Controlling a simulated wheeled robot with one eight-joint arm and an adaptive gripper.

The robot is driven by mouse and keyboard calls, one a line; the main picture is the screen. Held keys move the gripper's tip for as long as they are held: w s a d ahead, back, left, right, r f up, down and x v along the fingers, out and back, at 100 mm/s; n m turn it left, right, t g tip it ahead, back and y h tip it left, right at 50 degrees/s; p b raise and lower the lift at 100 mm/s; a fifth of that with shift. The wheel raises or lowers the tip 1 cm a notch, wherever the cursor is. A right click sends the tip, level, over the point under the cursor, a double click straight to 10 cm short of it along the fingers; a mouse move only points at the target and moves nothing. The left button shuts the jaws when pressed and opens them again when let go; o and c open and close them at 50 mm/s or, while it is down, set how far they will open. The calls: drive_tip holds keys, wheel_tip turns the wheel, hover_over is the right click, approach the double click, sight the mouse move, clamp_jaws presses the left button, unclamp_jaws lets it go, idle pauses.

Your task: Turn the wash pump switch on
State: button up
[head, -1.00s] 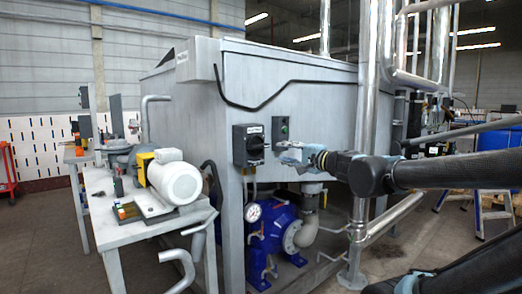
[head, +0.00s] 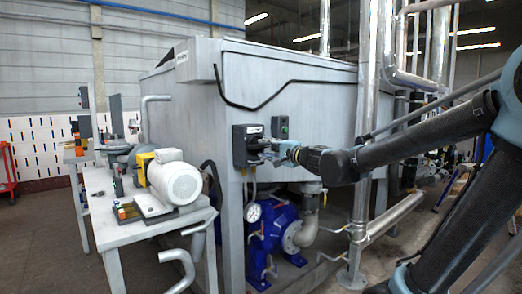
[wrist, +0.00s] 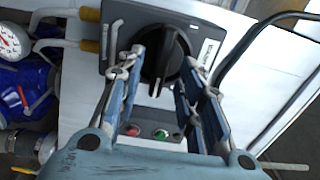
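The wash pump switch is a dark box (head: 241,151) on the grey machine's corner, with a white label. The wrist view shows its face (wrist: 118,20) and black rotary knob (wrist: 165,60) close up. My gripper (head: 268,147) is at the front of the switch in the head view and partly hides the knob. In the wrist view my gripper's two blue fingers (wrist: 162,72) are apart, one on each side of the knob. The left fingertip overlaps the knob's edge in the picture; I cannot tell whether it touches.
A small control box with a green button (head: 284,128) is just right of the switch. Below are a pressure gauge (head: 253,212) and a blue pump (head: 273,240). A vertical steel pipe (head: 366,120) stands to the right. A bench with a white motor (head: 175,182) is left.

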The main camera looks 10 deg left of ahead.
sight(262, 147)
drive_tip(key=shift+x, duration=2.2)
clamp_jaws()
